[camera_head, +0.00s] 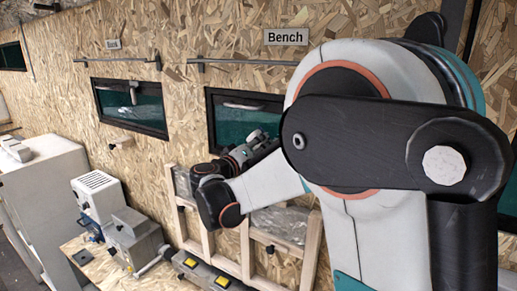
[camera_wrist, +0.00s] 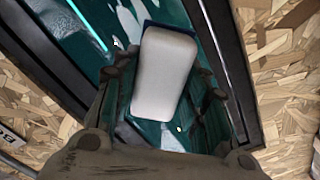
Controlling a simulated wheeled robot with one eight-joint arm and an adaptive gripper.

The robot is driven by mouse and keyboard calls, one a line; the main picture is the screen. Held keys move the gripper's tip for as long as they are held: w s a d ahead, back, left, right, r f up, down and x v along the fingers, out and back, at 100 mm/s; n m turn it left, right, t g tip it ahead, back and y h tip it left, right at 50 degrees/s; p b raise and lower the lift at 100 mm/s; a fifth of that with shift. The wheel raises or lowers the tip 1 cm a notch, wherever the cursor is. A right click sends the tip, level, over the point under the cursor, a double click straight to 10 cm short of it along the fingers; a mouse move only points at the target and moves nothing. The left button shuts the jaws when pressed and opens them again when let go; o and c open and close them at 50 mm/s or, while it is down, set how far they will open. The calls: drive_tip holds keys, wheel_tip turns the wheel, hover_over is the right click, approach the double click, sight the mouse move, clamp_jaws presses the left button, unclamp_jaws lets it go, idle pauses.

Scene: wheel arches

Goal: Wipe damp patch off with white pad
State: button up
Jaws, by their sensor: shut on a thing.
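My gripper (camera_wrist: 163,72) is shut on the white pad (camera_wrist: 165,75), a rounded block with a dark blue edge showing at its far end. The pad is over a teal pane (camera_wrist: 108,22) in a black frame; I cannot tell whether it touches the pane. Pale streaky marks (camera_wrist: 128,28) show on the pane beside and beyond the pad; I cannot tell which are the damp patch and which are reflections.
A wooden frame (camera_head: 246,250) with clear sheeting stands below the window. A rail (camera_head: 240,62) and a "Bench" sign (camera_head: 286,37) are above it. Another framed window (camera_head: 131,106) is to the left. Grey machines (camera_head: 135,238) and a white cabinet (camera_head: 45,190) stand at lower left.

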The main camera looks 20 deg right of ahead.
drive_tip(key=shift+x, duration=0.8)
drive_tip(key=shift+s, duration=0.1)
drive_tip(key=shift+s+d+b, duration=0.25)
drive_tip(key=shift+s+d, duration=0.25)
drive_tip(key=shift+s, duration=0.35)
drive_tip(key=shift+s+d+b, duration=0.2)
drive_tip(key=shift+s+d, duration=0.35)
drive_tip(key=shift+s, duration=0.3)
drive_tip(key=s+d, duration=0.4)
drive_tip(key=s, duration=0.2)
drive_tip(key=shift+s+d+b, duration=0.2)
drive_tip(key=shift+d+b, duration=0.1)
drive_tip(key=shift+b, duration=0.1)
drive_tip(key=shift+w+a+b, duration=0.5)
drive_tip(key=shift+w+a, duration=0.65)
drive_tip(key=shift+w, duration=0.5)
drive_tip(key=shift+w+a+b, duration=0.45)
drive_tip(key=shift+w+a, duration=0.7)
drive_tip(key=shift+w, duration=0.55)
drive_tip(key=shift+w+a+b, duration=0.5)
drive_tip(key=shift+w+a, duration=0.6)
drive_tip(key=shift+w, duration=0.55)
drive_tip(key=shift+s+a, duration=0.1)
drive_tip(key=shift+v, duration=2.9)
